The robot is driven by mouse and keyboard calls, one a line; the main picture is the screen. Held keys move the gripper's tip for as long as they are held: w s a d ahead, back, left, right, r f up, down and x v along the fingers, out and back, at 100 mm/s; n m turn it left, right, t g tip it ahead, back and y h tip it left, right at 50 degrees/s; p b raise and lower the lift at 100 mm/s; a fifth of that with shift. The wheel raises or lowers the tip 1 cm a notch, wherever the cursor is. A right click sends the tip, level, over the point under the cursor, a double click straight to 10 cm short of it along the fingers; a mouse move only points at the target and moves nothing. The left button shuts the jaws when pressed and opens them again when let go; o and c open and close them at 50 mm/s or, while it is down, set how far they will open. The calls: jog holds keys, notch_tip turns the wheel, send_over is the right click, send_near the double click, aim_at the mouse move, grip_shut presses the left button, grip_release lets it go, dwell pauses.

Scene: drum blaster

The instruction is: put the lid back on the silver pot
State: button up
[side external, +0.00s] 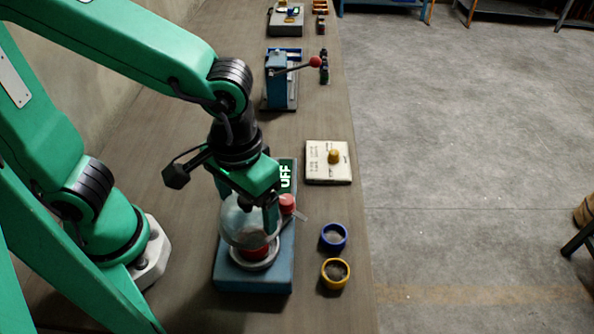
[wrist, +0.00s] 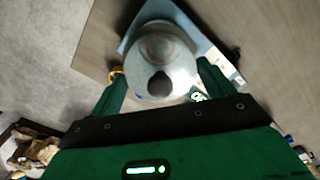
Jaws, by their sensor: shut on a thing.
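I see no plain silver pot with a lid. A clear, greyish rounded cover (side external: 232,222) is at the blue base (side external: 228,278), over a pale ring with something red (side external: 252,248) inside. In the wrist view the cover (wrist: 165,48) fills the space between my fingers, with a dark knob-like spot facing the camera. My gripper (side external: 262,212) is shut on the cover, a finger on each side; it also shows in the wrist view (wrist: 160,80). The near finger hides part of the cover. I cannot tell whether its rim touches the ring.
A red-capped part (side external: 287,203) sticks out at the base's right. A lit "OFF" sign (side external: 286,176) is behind. Blue (side external: 333,237) and yellow (side external: 335,273) cups stand right, near the table edge. A cream block (side external: 328,165) and a blue lever press (side external: 281,85) are farther back.

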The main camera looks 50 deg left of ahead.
aim_at(250, 227)
jog(key=shift+f, duration=0.15)
jog(key=shift+f, duration=3)
jog(key=shift+f, duration=0.2)
dwell(0.4)
jog(key=o, duration=1)
jog(key=shift+r, duration=0.15)
jog(key=shift+r, duration=3.35)
